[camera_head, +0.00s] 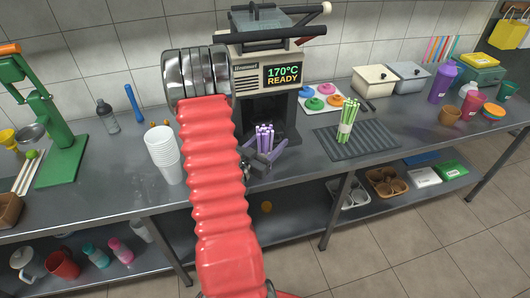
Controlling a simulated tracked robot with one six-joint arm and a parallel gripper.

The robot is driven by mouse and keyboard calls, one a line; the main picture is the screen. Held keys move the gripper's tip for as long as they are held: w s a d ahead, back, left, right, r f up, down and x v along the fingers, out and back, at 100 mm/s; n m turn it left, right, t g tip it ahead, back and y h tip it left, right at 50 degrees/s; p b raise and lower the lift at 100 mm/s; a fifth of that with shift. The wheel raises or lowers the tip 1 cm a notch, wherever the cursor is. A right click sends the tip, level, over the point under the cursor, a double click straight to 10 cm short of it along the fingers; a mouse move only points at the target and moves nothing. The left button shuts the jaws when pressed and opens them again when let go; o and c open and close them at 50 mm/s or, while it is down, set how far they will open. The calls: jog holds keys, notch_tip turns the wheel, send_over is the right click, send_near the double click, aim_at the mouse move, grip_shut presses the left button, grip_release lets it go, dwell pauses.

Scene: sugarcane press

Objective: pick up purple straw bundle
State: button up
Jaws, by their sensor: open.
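The purple straw bundle (264,133) stands upright at the front of the dark machine on the steel counter. My gripper (265,155) is open, low in front of the bundle. Its two grey fingers spread to the left and right near the bundle's lower part. The bundle's base is hidden by the gripper, so I cannot tell whether the fingers touch it. My red arm covers part of the counter to the left of the bundle.
A machine (249,77) reading "170°C READY" rises behind the bundle. Stacked white cups (164,155) stand left of my arm. A green straw bundle (347,118) stands on a dark ridged mat (375,140) to the right. The counter's front edge is close to my gripper.

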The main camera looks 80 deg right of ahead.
dwell(0.4)
jog(key=c, duration=1.2)
jog(key=shift+o, duration=0.2)
jog(key=shift+r, duration=0.1)
notch_tip(320, 180, up, 10)
dwell(0.6)
